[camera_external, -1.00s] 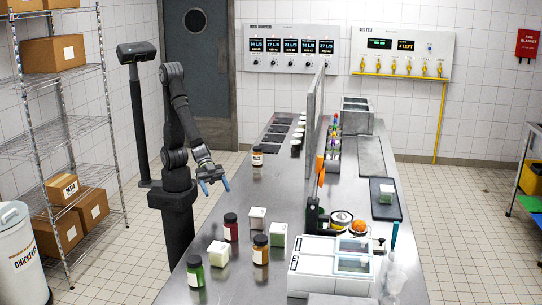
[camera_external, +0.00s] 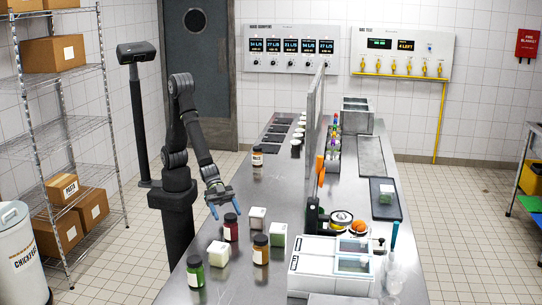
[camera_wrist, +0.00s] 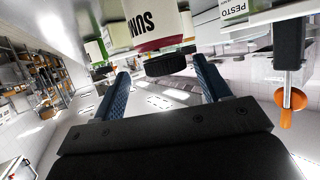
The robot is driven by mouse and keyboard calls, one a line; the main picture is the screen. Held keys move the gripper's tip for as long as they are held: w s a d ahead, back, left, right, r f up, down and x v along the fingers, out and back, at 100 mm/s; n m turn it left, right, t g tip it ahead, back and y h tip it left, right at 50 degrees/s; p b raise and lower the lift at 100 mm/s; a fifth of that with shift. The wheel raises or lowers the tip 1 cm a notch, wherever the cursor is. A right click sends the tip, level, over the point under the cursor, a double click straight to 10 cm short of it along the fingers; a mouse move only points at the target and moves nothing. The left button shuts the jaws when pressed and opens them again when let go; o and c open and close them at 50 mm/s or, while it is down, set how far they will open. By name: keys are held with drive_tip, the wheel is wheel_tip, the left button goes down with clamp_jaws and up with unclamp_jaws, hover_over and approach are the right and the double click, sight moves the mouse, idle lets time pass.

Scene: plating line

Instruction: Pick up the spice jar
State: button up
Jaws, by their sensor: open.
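Several small jars with dark lids stand on the steel counter, and I cannot tell which is the spice jar. The closest is a red jar (camera_external: 231,228) with a pale label. My gripper (camera_external: 221,203) is open, with blue fingers, just behind and above this jar. In the wrist view, a jar with a white and red label and a black lid (camera_wrist: 166,65) appears at the gap between the fingertips of my gripper (camera_wrist: 161,82). Its label is only partly readable. A green jar (camera_external: 195,271), an amber jar (camera_external: 261,250) and a farther jar (camera_external: 257,156) also stand there.
Pale cube-like containers (camera_external: 257,219), (camera_external: 218,254) and a greenish one (camera_external: 277,235) stand close around the jars. A white appliance (camera_external: 310,268) is at the right. A tall divider (camera_external: 314,110) runs along the counter (camera_external: 240,290). The counter's left edge is near my arm.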

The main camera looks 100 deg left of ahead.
sight(232, 218)
drive_tip(key=shift+w+a+f+x, duration=0.1)
drive_tip(key=shift+a+x, duration=0.05)
drive_tip(key=shift+x, duration=1.15)
drive_tip(key=shift+w+a+f+x, duration=0.1)
drive_tip(key=shift+x, duration=1.2)
drive_tip(key=c, duration=1.2)
wheel_tip(232, 218, up, 5)
drive_tip(key=shift+f, duration=0.25)
drive_tip(key=s+r, duration=0.2)
drive_tip(key=s, duration=0.1)
drive_tip(key=s+d+r, duration=0.1)
drive_tip(key=s+r, duration=0.1)
drive_tip(key=s, duration=0.2)
drive_tip(key=s+d+r, duration=0.1)
drive_tip(key=s+r, duration=0.1)
drive_tip(key=s, duration=0.2)
drive_tip(key=shift+s+d+r, duration=0.15)
drive_tip(key=shift+d+r, duration=0.05)
drive_tip(key=shift+d, duration=0.05)
